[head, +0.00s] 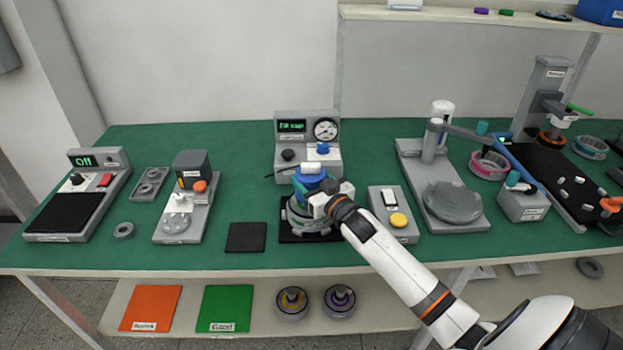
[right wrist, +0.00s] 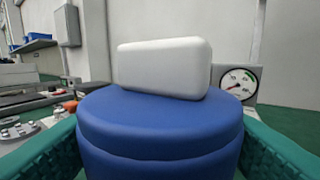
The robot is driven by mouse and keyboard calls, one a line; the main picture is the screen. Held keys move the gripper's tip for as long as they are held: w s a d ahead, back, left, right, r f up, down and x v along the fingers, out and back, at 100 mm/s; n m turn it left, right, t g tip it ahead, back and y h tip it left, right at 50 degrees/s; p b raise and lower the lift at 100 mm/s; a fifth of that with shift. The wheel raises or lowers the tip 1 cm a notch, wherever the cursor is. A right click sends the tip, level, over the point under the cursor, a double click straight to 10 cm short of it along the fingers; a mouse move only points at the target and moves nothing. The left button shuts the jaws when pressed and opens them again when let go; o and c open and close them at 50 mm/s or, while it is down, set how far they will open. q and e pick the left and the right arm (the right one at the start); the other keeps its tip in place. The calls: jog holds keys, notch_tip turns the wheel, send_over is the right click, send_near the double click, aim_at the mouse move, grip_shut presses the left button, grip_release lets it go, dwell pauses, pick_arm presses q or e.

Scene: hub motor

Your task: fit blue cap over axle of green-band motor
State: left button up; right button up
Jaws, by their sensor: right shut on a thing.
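The blue cap (head: 309,180) with a white block-shaped top is held in my right gripper (head: 316,196). In the right wrist view the blue cap (right wrist: 160,125) fills the space between the two teal finger pads, with its white top uppermost. A grey motor (head: 305,222) stands on a black pad directly below the gripper. The gripper and cap hide its upper part and axle, so I cannot tell whether the cap touches it. Its band is mostly covered. My left gripper is not in view.
A gauge box (head: 308,140) stands just behind the motor. A grey switch box (head: 393,214) with a yellow button is close on the right. A dark square pad (head: 246,237) lies to the left on the green table. Two motors (head: 292,303) (head: 340,301) rest on the lower shelf.

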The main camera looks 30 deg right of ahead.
jog(key=shift+f+b, duration=0.7)
jog(key=shift+f, duration=0.35)
jog(key=o, duration=1.1)
jog(key=shift+o, duration=0.2)
jog(key=shift+s, duration=0.1)
jog(key=s, duration=1.2)
jog(key=shift+a+b, duration=0.15)
jog(key=shift+b, duration=0.15)
